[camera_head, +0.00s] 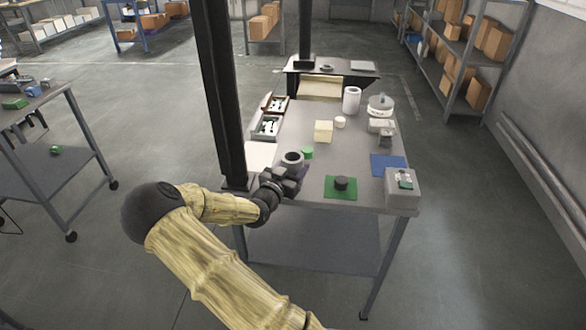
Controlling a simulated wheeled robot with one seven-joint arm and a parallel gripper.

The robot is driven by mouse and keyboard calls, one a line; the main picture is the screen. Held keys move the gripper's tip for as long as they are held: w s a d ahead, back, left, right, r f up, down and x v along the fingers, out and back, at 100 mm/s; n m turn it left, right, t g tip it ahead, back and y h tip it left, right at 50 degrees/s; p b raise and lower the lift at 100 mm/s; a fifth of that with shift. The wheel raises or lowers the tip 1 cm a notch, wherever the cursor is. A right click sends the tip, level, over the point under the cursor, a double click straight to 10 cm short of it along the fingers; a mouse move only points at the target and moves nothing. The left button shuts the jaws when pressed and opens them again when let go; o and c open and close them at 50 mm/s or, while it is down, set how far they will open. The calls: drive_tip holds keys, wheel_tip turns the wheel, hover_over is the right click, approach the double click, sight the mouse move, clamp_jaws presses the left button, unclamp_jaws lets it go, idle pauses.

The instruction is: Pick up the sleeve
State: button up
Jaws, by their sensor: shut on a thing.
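The sleeve, seemingly the pale grey ring-like cylinder (292,158) with a dark opening on top, is at the left front part of the grey worktable (355,140). My gripper (290,172) reaches it from the front left and is shut on it. The fingertips are small and dark here, and the lower part of the sleeve is hidden behind them. The sleeve looks upright. I cannot tell whether it touches the tabletop or is raised above it.
A green mat (341,194) with a black round part (341,183) lies to the right. A green cylinder (307,153) stands close behind the sleeve. A grey box (402,186) is at the right front corner, beside a blue mat (388,165). A dark column (219,90) rises left of the table.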

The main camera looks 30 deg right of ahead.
wheel_tip(320, 180, up, 10)
drive_tip(key=p, duration=0.1)
drive_tip(key=shift+r, duration=0.1)
idle(0.7)
wheel_tip(320, 180, up, 3)
drive_tip(key=p, duration=0.2)
drive_tip(key=shift+p, duration=0.4)
